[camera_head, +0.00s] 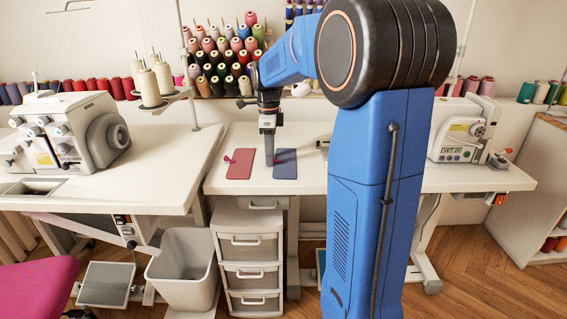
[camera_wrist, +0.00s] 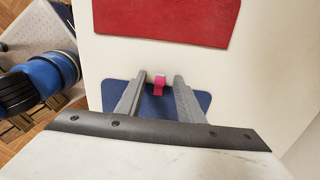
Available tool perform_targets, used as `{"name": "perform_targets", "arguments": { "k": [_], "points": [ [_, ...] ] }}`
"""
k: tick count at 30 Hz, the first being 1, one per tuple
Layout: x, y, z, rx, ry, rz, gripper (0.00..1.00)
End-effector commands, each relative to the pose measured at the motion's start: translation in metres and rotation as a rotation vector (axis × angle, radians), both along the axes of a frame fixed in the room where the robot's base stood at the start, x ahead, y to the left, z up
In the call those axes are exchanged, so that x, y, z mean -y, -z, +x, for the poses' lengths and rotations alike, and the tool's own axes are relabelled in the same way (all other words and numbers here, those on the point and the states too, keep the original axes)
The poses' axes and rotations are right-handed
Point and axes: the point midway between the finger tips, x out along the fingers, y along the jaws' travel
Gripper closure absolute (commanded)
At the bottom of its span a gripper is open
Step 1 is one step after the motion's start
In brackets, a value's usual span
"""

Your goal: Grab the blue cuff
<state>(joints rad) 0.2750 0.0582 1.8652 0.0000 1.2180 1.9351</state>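The blue cuff (camera_head: 286,165) lies flat on the white table, right of the red cuff (camera_head: 239,167). My gripper (camera_head: 269,163) points down at the blue cuff's left edge. In the wrist view, the blue cuff (camera_wrist: 192,101) is partly hidden behind my fingers. A small pink piece (camera_wrist: 159,86) sits at its edge, between the two parted fingers of my gripper (camera_wrist: 158,82). The fingers look open, with gaps beside the pink piece. I cannot tell their exact height above the table. The red cuff (camera_wrist: 180,18) lies beyond the fingers.
A white sewing machine (camera_head: 65,132) stands on the left table, and another (camera_head: 458,137) stands at the right. Thread cones (camera_head: 222,55) line the wall behind. A drawer unit (camera_head: 248,250) and a grey bin (camera_head: 185,270) stand below.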

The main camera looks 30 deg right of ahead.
Motion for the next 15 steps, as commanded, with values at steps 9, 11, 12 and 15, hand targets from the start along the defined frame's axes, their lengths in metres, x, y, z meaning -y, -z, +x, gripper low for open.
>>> {"name": "perform_targets", "arguments": {
  "k": [9,11,12,15],
  "points": [
    [0.0001,-0.0004,-0.0001,0.000,0.000,0.000,1.00],
    [0.0001,-0.0004,-0.0001,0.000,0.000,0.000,1.00],
    [0.0001,-0.0005,-0.0001,0.000,0.000,0.000,1.00],
    [0.0001,-0.0012,-0.0001,0.000,0.000,0.000,1.00]
  ]
}}
